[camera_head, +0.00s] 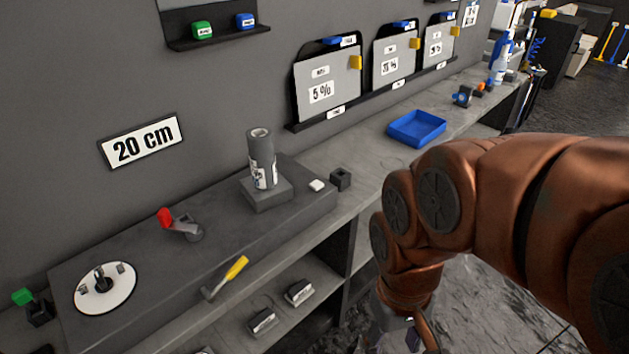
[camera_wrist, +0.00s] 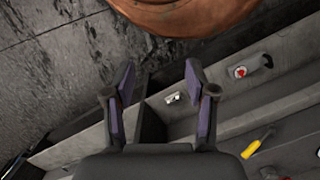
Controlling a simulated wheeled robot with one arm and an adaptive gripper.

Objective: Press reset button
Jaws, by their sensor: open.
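No label reading reset is legible, so I cannot tell for sure which control is the reset button. Candidates in the head view are a small white button-like piece (camera_head: 316,185) on the grey raised bench unit beside the dark roll, and a green-topped black piece (camera_head: 22,297) at the far left. A red-handled lever (camera_head: 166,217) and a round white dial (camera_head: 104,287) are on the same unit. My gripper (camera_wrist: 158,68) is open and empty in the wrist view, with its fingers apart over the floor and shelf edge. In the head view it is mostly cut off at the bottom.
A dark roll (camera_head: 262,160) stands on a block. A yellow-handled tool (camera_head: 236,268) lies at the bench's front edge. Metal pieces (camera_head: 299,292) are on the shelf below. A blue tray (camera_head: 416,128) is farther along the bench. Film panels (camera_head: 322,88) hang on the wall.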

